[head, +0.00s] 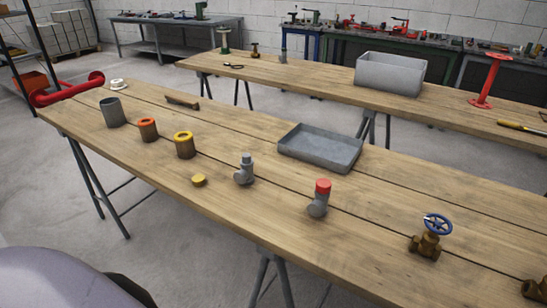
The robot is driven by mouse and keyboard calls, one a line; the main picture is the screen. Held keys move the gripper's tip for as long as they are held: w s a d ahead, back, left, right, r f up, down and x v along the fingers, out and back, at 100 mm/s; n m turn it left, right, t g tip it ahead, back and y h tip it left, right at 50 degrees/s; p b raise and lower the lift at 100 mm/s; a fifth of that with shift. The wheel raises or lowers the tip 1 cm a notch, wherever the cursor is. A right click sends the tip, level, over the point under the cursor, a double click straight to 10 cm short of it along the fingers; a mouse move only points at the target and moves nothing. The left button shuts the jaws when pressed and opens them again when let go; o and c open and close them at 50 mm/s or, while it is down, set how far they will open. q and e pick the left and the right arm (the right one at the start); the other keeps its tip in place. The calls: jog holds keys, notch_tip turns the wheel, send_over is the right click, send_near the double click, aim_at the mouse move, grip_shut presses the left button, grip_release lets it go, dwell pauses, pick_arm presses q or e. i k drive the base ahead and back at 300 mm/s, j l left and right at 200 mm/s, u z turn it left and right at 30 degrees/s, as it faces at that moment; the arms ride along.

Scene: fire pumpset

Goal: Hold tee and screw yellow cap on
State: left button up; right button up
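A small yellow cap (198,180) lies on the near wooden table, close to its front edge. A grey tee (244,172) stands upright to the right of the cap, apart from it, with a blue-grey piece at its top. A second grey tee-shaped fitting (317,207) stands further right with a red cap (323,186) on its top. Neither of my grippers is in view, and nothing touches the cap or the tees.
A grey tray (319,165) lies behind the tees. A blue-wheeled valve (428,245) stands right. Table around the cap is clear.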

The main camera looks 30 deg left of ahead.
aim_at(245, 175)
jog(key=u, duration=1.5)
jog(key=k+j, duration=0.05)
jog(key=j, duration=0.05)
